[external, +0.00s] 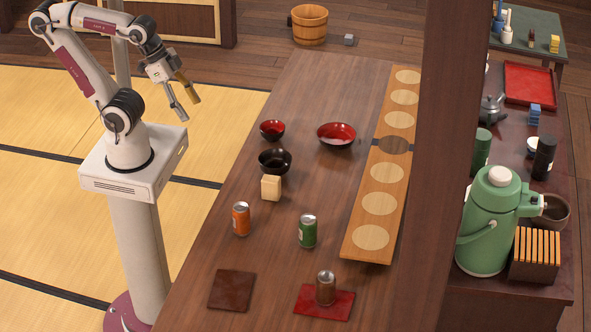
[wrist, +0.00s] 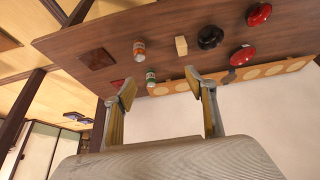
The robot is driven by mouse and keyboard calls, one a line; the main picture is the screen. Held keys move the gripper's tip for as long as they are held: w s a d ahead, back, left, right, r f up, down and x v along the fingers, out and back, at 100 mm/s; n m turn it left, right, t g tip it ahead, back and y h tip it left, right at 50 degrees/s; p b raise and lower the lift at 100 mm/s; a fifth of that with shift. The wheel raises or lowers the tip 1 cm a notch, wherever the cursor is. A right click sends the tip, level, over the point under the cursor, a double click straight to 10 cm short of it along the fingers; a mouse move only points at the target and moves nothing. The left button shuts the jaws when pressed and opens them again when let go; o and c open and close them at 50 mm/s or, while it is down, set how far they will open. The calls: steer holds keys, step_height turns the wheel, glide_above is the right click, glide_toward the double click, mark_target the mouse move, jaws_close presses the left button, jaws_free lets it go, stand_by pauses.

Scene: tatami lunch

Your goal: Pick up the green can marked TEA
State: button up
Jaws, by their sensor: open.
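The green can (external: 308,231) stands upright on the dark wooden table, right of an orange can (external: 241,219). Its marking is too small to read. In the wrist view the green can (wrist: 151,79) shows beyond my left finger, with the orange can (wrist: 139,50) above it. My gripper (external: 188,103) is open and empty, held up off the table's left side, far from the green can. It also shows in the wrist view (wrist: 160,88) with its fingers wide apart.
A brown can (external: 326,288) stands on a red mat (external: 309,303) in front of the green can. A pale block (external: 271,188), a black bowl (external: 275,162) and two red bowls are behind. A long board (external: 351,244) lies right, near a dark post (external: 435,150). A dark square mat (external: 231,291) lies front left.

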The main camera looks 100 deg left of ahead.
steer(key=w+d+f+n+t+h, duration=0.1)
steer(key=w+d, duration=0.5)
steer(key=w, duration=0.4)
steer(key=w+d+f+n+t+h, duration=0.15)
steer(key=w+d, duration=0.35)
steer(key=w, duration=0.5)
steer(key=w+d+f+n+t, duration=0.1)
steer(key=w+d+t, duration=0.1)
steer(key=w+d, duration=0.6)
steer(key=n+y, duration=0.4)
steer(key=y, duration=0.4)
glide_above(300, 226)
steer(key=d, duration=0.5)
step_height(300, 226, down, 18)
steer(key=s+f+y, duration=0.1)
steer(key=s+a+f, duration=0.1)
steer(key=f, duration=0.1)
steer(key=s+a+f+y, duration=0.1)
steer(key=f, duration=0.1)
steer(key=shift+s+y, duration=0.15)
steer(key=shift+y, duration=0.2)
steer(key=shift+s+a+f+n+y, duration=0.2)
steer(key=shift+s+f+n+y, duration=0.05)
steer(key=shift+s+f+y, duration=0.05)
